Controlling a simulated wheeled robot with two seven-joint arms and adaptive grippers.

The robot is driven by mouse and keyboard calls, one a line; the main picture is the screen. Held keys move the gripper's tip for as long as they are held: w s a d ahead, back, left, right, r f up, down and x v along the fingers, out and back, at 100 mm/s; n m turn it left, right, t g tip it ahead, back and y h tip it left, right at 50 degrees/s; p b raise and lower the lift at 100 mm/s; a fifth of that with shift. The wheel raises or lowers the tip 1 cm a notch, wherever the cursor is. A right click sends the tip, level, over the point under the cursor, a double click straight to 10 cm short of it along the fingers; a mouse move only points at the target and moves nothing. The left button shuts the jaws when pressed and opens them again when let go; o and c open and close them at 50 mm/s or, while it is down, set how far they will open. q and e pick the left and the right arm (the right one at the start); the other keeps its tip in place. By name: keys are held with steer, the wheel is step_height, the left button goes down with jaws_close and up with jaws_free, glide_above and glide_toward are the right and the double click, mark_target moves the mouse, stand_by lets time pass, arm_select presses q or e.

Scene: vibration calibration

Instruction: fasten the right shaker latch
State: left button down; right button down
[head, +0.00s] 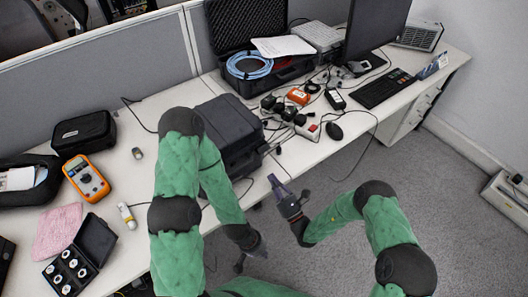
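A dark grey case-like box (226,128), which may be the shaker, stands closed on the bench near its front edge. My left arm hides part of its left side, and I cannot make out a latch on it. My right gripper (289,186) is just beyond the bench's front edge, to the lower right of the box and apart from it. Its fingers look spread and empty. My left gripper (252,258) hangs lower, in front of the bench over the floor, with its fingers apart and empty.
An open black case (289,70) with a blue cable coil (249,66) lies behind the box. Adapters and cables (285,108) clutter its right side. A multimeter (86,178), a pink cloth (57,231) and a sensor case (67,272) lie at left. Floor in front is clear.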

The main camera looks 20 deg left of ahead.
mark_target(262, 148)
steer(key=shift+r, duration=0.1)
step_height(262, 148, up, 8)
steer(key=w+a+p, duration=0.2)
steer(key=p, duration=0.3)
steer(key=shift+a+p, duration=0.3)
steer(key=shift+r, duration=0.15)
stand_by(1.2)
steer(key=shift+a+r+p, duration=0.15)
steer(key=shift+r+p, duration=0.1)
steer(key=shift+p, duration=0.1)
steer(key=shift+w+a+r+p, duration=0.15)
steer(key=shift+r+p, duration=0.3)
steer(key=shift+r, duration=0.1)
steer(key=shift+w+a+r+p, duration=0.1)
steer(key=shift+a+r+p, duration=0.05)
steer(key=shift+r+p, duration=0.3)
stand_by(1.4)
steer(key=shift+f, duration=0.15)
steer(key=shift+s+d+f+b, duration=0.15)
steer(key=shift+d+f+b, duration=0.1)
steer(key=shift+f+b, duration=0.3)
steer(key=shift+s+d+f+b, duration=0.2)
steer(key=shift+f+b, duration=0.15)
steer(key=shift+f, duration=0.4)
